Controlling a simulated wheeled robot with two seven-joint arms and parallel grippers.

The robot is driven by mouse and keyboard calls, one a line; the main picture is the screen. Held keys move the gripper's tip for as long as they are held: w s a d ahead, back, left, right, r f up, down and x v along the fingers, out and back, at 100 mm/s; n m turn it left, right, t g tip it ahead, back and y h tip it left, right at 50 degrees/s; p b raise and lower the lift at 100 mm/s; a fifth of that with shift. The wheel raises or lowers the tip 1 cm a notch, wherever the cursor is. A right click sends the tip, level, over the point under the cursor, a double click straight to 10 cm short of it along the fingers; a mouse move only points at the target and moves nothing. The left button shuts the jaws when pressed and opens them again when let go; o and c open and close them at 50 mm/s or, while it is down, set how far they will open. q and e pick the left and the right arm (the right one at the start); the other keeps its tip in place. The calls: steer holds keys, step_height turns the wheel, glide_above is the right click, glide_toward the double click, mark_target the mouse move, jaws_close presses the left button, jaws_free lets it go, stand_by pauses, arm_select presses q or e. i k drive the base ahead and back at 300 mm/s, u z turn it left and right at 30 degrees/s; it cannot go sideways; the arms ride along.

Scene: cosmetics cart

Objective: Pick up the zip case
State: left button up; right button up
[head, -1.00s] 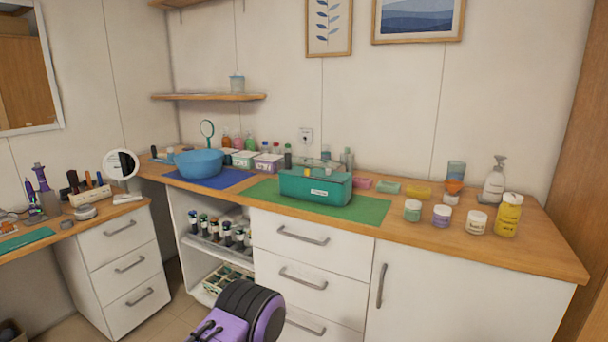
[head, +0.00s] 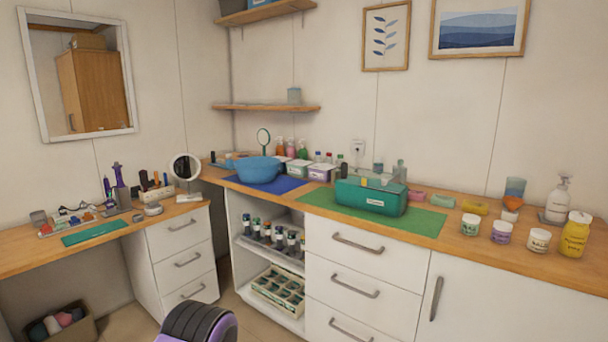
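A teal case (head: 370,197) with a pale label on its front stands on a green mat (head: 425,222) on the long counter. Small items show at its top, and I cannot make out whether it is zipped. It looks like the zip case, but no zip is clear at this size. A flat teal piece (head: 95,233) lies on the left desk; I cannot tell whether it is a mat or a pouch. Neither of my grippers is in view. Only a black and purple part of my own arm shows at the bottom edge.
A blue bowl (head: 258,170) sits on a blue mat left of the case. Bottles and tubs stand behind it. Jars and a yellow bottle (head: 575,234) stand at the right. An open shelf holds bottles (head: 268,233). A round mirror (head: 185,167) stands on the left desk.

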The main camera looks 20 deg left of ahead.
mark_target(348, 191)
steer(key=u, duration=0.75)
steer(key=i, duration=0.75)
steer(key=u, duration=0.65)
steer(key=i, duration=1)
steer(key=z, duration=0.75)
steer(key=i, duration=0.75)
steer(key=z, duration=0.75)
